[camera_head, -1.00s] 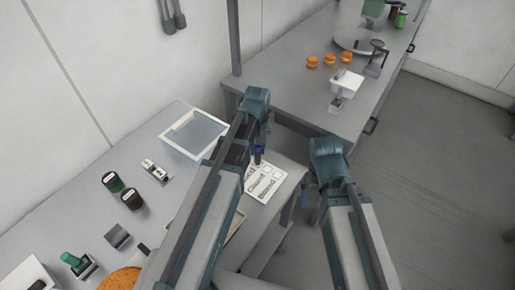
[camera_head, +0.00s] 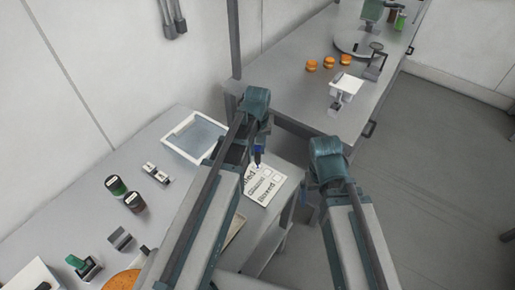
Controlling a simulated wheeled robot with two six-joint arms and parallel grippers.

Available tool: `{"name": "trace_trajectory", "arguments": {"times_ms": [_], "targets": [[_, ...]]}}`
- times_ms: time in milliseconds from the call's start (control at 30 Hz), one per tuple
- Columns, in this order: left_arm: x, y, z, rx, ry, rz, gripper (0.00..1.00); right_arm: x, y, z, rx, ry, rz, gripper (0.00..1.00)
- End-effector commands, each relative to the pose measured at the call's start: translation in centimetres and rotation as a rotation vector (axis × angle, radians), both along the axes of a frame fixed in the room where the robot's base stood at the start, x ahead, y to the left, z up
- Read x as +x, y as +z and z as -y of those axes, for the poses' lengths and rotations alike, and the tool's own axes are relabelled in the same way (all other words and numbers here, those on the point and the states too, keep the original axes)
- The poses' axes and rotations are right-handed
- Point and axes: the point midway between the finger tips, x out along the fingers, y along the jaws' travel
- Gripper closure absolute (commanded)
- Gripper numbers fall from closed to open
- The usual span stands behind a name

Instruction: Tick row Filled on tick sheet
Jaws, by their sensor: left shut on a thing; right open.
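The white tick sheet (camera_head: 264,192) lies at the right end of the left table, with printed words and small boxes. The word "Boxed" is readable on its lower row. The upper rows are partly covered by my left arm, and I cannot make out any tick. My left gripper (camera_head: 257,149) is over the sheet's top edge, shut on a slim dark-blue thing (camera_head: 258,157), which looks like a pen. Its tip is close to the paper; I cannot tell if it touches. My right gripper (camera_head: 310,190) is right of the sheet, open, its fingers mostly hidden by its wrist.
A shallow white tray (camera_head: 172,151), two dark jars (camera_head: 134,202) and a green-handled stamp-like tool (camera_head: 83,265) stand on the left table. The back table holds orange rounds (camera_head: 328,63) and a white-topped device (camera_head: 346,85). Floor on the right is free.

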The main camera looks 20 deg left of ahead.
Motion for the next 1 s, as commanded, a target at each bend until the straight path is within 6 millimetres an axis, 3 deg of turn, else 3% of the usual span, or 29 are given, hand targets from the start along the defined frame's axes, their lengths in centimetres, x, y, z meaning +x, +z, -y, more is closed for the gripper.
{"name": "trace_trajectory", "arguments": {"times_ms": [533,1000], "targets": [[0.0,4.6,0.0,0.0,0.0,0.001,1.0,0.0,4.6,0.0,0.001,-0.003,0.0,0.03],[0.0,4.7,0.0,0.0,0.0,0.001,1.0,0.0,4.7,0.0,0.001,-0.005,0.0,0.03]]}}
